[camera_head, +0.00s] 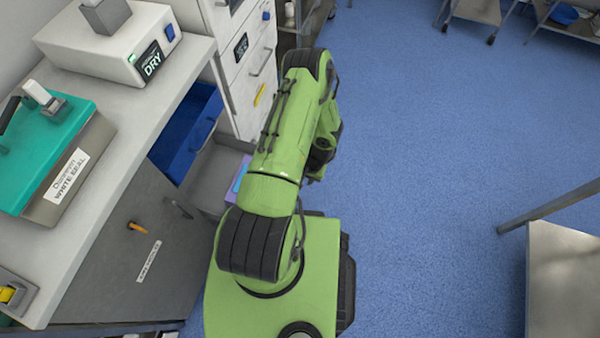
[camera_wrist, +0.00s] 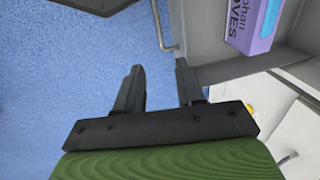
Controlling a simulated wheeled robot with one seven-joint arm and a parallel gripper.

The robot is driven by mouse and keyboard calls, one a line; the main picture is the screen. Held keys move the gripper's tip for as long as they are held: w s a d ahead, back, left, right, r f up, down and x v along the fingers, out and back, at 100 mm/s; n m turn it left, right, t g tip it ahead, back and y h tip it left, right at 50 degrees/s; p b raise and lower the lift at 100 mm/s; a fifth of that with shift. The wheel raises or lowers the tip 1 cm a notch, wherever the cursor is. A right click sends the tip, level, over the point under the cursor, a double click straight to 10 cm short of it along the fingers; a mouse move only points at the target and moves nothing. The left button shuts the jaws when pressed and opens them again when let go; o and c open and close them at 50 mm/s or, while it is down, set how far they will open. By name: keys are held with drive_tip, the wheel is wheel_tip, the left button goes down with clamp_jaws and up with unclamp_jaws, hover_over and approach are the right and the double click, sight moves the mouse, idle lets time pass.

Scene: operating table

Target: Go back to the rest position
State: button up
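My gripper (camera_wrist: 160,78) shows in the wrist view with its two black fingers apart and nothing between them. Blue floor shows beyond the fingers, and a grey drawer edge is close to the right finger. In the head view my green arm rises from its base and reaches away beside the cabinets. My gripper is hidden there by the arm.
A purple glove box (camera_wrist: 258,28) lies in a pulled-out grey drawer (camera_head: 212,172), right beside my arm. An open blue drawer (camera_head: 188,133) is above it. A counter (camera_head: 150,108) with devices stands left. The floor (camera_head: 430,150) to the right is clear; a grey table (camera_head: 565,280) stands lower right.

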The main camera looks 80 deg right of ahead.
drive_tip(key=shift+s+a+r, duration=0.1)
drive_tip(key=shift+s+r, duration=0.05)
drive_tip(key=shift+r, duration=0.5)
drive_tip(key=shift+s+r, duration=0.1)
drive_tip(key=shift+r, duration=0.5)
drive_tip(key=w+d+r+n+p, duration=0.1)
drive_tip(key=w+d+r+n, duration=0.15)
drive_tip(key=w+r, duration=0.6)
drive_tip(key=w+d+r+n+p, duration=0.1)
drive_tip(key=w+d+r+n, duration=0.15)
drive_tip(key=w+r, duration=0.65)
drive_tip(key=w+a+r+n+p, duration=0.1)
drive_tip(key=w+a+r+n, duration=0.3)
drive_tip(key=r, duration=0.4)
drive_tip(key=w+a+r+n+p, duration=0.1)
drive_tip(key=w+a+r, duration=0.3)
drive_tip(key=w+r, duration=0.3)
drive_tip(key=w+a+r+n+t+p, duration=0.25)
drive_tip(key=a+r+n, duration=0.25)
drive_tip(key=a+r, duration=0.9)
drive_tip(key=s+a+r+n, duration=0.2)
drive_tip(key=s+a+r, duration=0.2)
drive_tip(key=a, duration=0.3)
drive_tip(key=s+a+r+n+p, duration=0.1)
drive_tip(key=s+a+r+n, duration=0.2)
drive_tip(key=s+a, duration=0.2)
drive_tip(key=shift+s+a+r+t, duration=0.25)
drive_tip(key=shift+a+r+t, duration=0.15)
drive_tip(key=shift+a, duration=0.6)
